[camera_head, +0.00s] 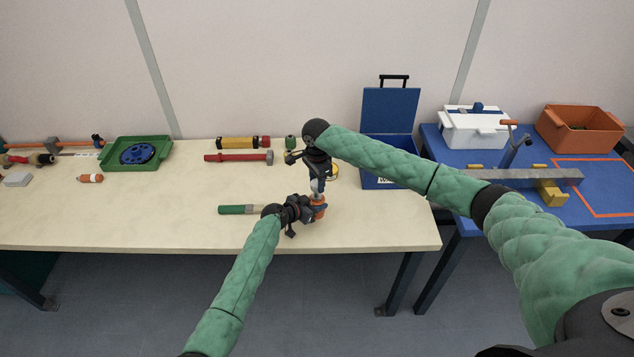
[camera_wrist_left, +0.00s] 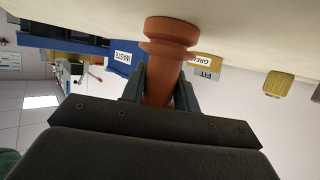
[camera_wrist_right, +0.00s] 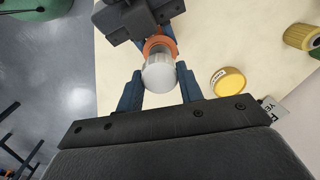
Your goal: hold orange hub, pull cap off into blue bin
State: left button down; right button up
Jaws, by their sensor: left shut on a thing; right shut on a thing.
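The orange hub (camera_head: 319,208) is upright on the pale table near its front edge; it shows upside down in the left wrist view (camera_wrist_left: 168,50). My left gripper (camera_head: 310,209) is shut on the hub from the left. A pale grey-white cap (camera_wrist_right: 158,74) sits on top of the hub. My right gripper (camera_wrist_right: 160,88) comes from above with its fingers shut on the cap's sides; it also shows in the head view (camera_head: 317,176). The blue bin (camera_head: 371,183) stands open at the table's right end, its lid raised and a WASTE label on its front, partly hidden by my right arm.
A round yellow tin (camera_wrist_right: 229,82) lies close beside the hub. A green-handled tool (camera_head: 238,210) is left of it. A red hammer (camera_head: 238,157), a yellow-and-red cylinder (camera_head: 240,143) and a green tray (camera_head: 112,165) are farther back. A blue table (camera_head: 470,215) stands at right.

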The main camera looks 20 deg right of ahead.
pick_arm(q)
jog(key=shift+f, duration=0.15)
pick_arm(e)
jog(key=shift+r, duration=0.15)
jog(key=shift+r, duration=1.8)
jog(key=w+d+f+m, duration=0.2)
jog(key=w+d+m, duration=0.15)
jog(key=d, duration=0.75)
jog(key=w+d+f+m, duration=0.2)
jog(key=w+d, duration=0.3)
jog(key=d, duration=0.6)
jog(key=w+d+f+m, duration=0.2)
jog(key=w+d+m, duration=0.15)
jog(key=d, duration=0.75)
jog(key=shift+n, duration=0.4)
jog(key=shift+w+d+f, duration=0.1)
jog(key=shift+d+f, duration=0.05)
jog(key=shift+f, duration=1.6)
jog(key=shift+w+d+f, duration=0.15)
jog(key=shift+f, duration=1.55)
jog(key=shift+w+d+f, duration=0.1)
jog(key=shift+d+f, duration=0.05)
jog(key=shift+f, duration=1.6)
